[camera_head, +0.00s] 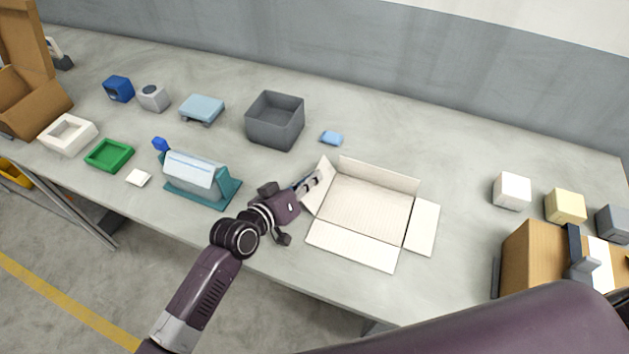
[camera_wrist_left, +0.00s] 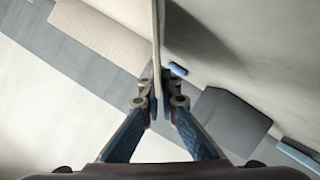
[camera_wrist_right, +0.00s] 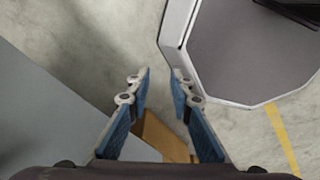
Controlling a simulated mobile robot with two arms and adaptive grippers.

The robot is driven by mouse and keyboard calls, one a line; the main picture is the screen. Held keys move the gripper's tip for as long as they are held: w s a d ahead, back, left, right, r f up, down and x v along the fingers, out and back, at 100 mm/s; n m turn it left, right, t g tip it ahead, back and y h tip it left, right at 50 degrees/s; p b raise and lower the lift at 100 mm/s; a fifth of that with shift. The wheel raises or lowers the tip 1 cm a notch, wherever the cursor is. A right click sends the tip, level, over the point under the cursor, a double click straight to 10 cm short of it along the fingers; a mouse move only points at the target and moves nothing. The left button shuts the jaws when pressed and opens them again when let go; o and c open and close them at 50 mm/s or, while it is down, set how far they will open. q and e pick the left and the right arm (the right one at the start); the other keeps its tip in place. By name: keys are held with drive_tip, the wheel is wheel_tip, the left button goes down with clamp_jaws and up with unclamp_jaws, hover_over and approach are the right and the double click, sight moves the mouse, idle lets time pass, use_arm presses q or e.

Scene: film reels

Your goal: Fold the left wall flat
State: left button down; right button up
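A carton with a pale, ribbed inside (camera_head: 365,210) lies opened out on the table. Its front flap (camera_head: 352,246) and right flap (camera_head: 423,228) lie flat. Its back wall (camera_head: 380,173) stands up at the far edge. Its left wall (camera_head: 322,189) stands up, leaning outward. My left gripper (camera_head: 314,179) is at the top of the left wall; in the left wrist view its fingers (camera_wrist_left: 159,97) are close together with the thin wall edge (camera_wrist_left: 156,45) between them. My right gripper (camera_wrist_right: 160,82) is open and empty over the floor in its wrist view.
A teal holder with a light-blue roll (camera_head: 196,178) stands left of the carton. A grey bin (camera_head: 275,121) and a small blue block (camera_head: 331,138) lie behind. Several blocks, including a white one (camera_head: 512,191), and a brown box (camera_head: 528,262) are at the right.

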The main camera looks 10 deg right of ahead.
idle(0.4)
use_arm(q)
drive_tip(key=c, duration=2.2)
unclamp_jaws()
drive_tip(key=v, duration=1.2)
